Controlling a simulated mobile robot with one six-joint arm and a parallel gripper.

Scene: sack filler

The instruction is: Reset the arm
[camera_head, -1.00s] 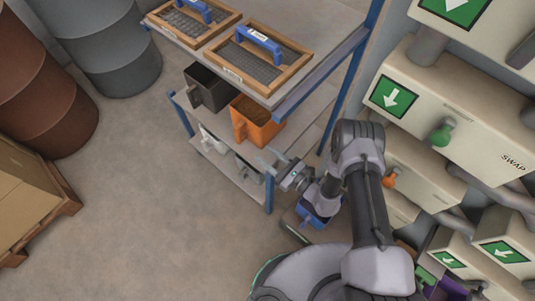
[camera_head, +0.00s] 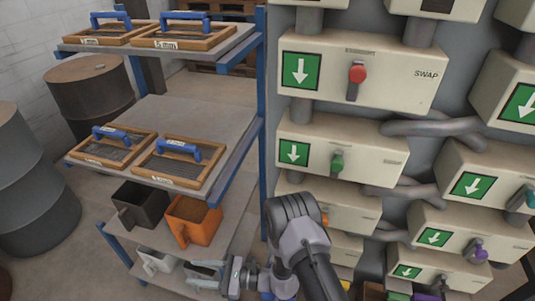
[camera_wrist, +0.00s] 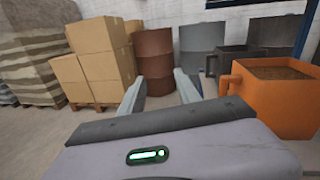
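My gripper (camera_head: 196,275) is at the lower middle of the head view, beside the lower level of the blue-posted rack. My grey arm (camera_head: 305,245) reaches up from the bottom edge and bends down to it. In the wrist view, the two fingers of my gripper (camera_wrist: 160,80) stand well apart with nothing between them. An orange container with a handle (camera_wrist: 275,95) is to their right; it also shows in the head view (camera_head: 193,220) on the rack, above and left of my gripper.
The rack (camera_head: 185,107) holds wooden-framed sieves with blue handles and a dark container (camera_head: 141,205). Beige machine boxes (camera_head: 365,75) with green arrow signs and coloured knobs fill the right. Drums (camera_head: 90,92) stand left. The wrist view shows cardboard boxes (camera_wrist: 95,55) and open floor.

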